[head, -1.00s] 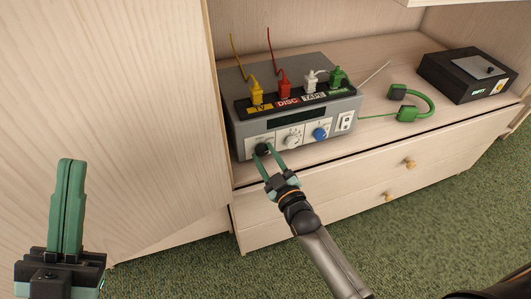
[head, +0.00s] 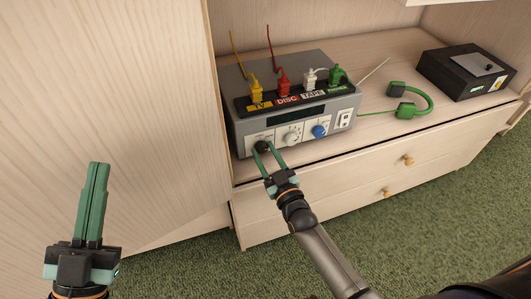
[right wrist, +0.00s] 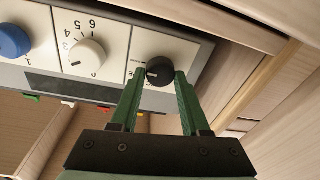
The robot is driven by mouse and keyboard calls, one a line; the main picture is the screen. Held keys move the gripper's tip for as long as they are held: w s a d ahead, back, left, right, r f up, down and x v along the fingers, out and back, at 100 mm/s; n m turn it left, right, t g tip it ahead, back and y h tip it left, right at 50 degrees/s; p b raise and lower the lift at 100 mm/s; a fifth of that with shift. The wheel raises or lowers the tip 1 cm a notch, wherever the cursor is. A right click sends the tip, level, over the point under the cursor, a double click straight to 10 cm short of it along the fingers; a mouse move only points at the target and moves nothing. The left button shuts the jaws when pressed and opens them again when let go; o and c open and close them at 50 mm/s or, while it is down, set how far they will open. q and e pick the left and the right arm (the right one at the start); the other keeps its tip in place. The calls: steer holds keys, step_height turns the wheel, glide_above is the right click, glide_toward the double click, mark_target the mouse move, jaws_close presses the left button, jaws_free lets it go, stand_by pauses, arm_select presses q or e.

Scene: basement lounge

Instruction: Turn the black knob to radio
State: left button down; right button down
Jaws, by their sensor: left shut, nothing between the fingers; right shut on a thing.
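The black knob (head: 262,147) is at the left end of the grey receiver's front (head: 239,136). My right gripper (head: 268,148) has its green fingers on either side of the knob and is shut on it. In the right wrist view the knob (right wrist: 159,71) shows between the fingertips (right wrist: 158,80), with a light pointer line on its face. The lettering around the knob is partly hidden and too small to read. My left gripper (head: 98,165) is shut and empty, in front of the pale wooden panel at the left.
A white knob (head: 292,138) and a blue knob (head: 319,131) are right of the black knob. Yellow, red, white and green plugs stand on the receiver. A green headset (head: 428,98) and a black box (head: 466,72) are on the shelf's right.

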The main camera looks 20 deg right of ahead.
steer(key=shift+c, duration=1.9)
jaws_free()
steer(key=shift+s, duration=0.1)
steer(key=shift+s, duration=0.3)
arm_select(q)
steer(key=w+f+n+g+y+p, duration=0.1)
steer(key=f, duration=0.3)
steer(key=w+f+n+g+y, duration=0.1)
steer(key=f+g+y, duration=0.1)
steer(key=f, duration=0.3)
steer(key=w+a+f+n+g+y+p, duration=0.1)
steer(key=f+n+y, duration=0.1)
steer(key=f, duration=0.2)
steer(key=shift+w+f+g+p, duration=0.1)
steer(key=shift+f+g+p, duration=0.25)
steer(key=shift+g, duration=0.05)
steer(key=shift+f, duration=0.55)
arm_select(e)
steer(key=s+d+f, duration=0.1)
steer(key=s, duration=1)
steer(key=shift+s+d, duration=0.2)
steer(key=shift+s, duration=0.1)
arm_select(q)
steer(key=shift+a, duration=0.1)
